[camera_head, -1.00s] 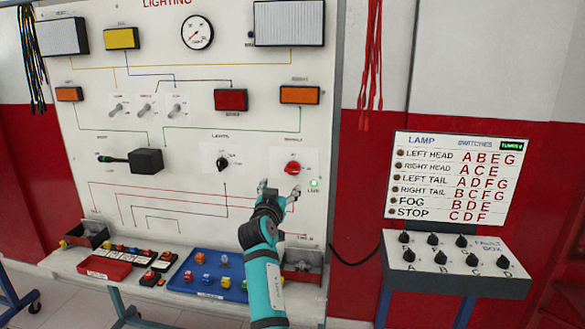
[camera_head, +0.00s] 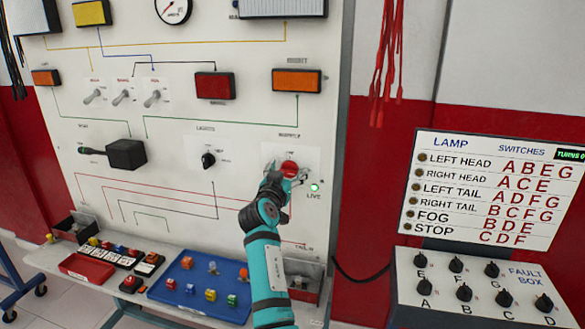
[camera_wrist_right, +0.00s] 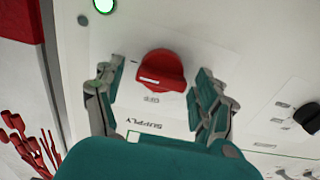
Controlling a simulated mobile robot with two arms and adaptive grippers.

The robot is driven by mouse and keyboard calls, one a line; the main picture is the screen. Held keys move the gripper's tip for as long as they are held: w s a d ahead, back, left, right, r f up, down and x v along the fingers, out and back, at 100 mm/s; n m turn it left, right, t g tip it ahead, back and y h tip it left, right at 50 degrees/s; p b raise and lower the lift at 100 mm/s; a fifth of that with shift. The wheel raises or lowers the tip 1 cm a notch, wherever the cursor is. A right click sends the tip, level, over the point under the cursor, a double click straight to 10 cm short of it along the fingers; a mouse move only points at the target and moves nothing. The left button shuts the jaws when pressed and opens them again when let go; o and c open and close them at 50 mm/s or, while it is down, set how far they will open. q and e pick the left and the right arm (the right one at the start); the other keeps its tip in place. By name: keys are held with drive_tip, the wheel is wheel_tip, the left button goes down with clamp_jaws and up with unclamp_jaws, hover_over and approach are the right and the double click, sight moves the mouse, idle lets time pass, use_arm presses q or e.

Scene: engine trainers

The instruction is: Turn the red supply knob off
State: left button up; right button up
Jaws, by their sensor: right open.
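The red supply knob (camera_head: 289,168) sits on the white panel, at its lower right in the head view. In the right wrist view the knob (camera_wrist_right: 161,70) lies between my two fingertips, with the words OFF and SUPPLY printed near it. My right gripper (camera_head: 284,180) is open at the knob, its fingers (camera_wrist_right: 160,85) on either side and apart from it. A green lamp marked LIVE (camera_head: 314,188) is lit beside the knob; it also shows in the right wrist view (camera_wrist_right: 104,5). My left gripper is out of view.
A black lights knob (camera_head: 208,160) is left of the supply knob. A blue tray (camera_head: 185,297) with small coloured parts stands below the panel. A fault box (camera_head: 470,302) with several black knobs stands at the right. Red leads (camera_head: 388,60) hang on the wall.

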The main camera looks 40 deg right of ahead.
drive_tip(key=shift+a+r, duration=0.1)
drive_tip(key=shift+a, duration=0.05)
drive_tip(key=shift+c, duration=0.6)
drive_tip(key=c, duration=1.1)
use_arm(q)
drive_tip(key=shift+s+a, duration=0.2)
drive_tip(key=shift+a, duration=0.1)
use_arm(e)
drive_tip(key=shift+o, duration=0.2)
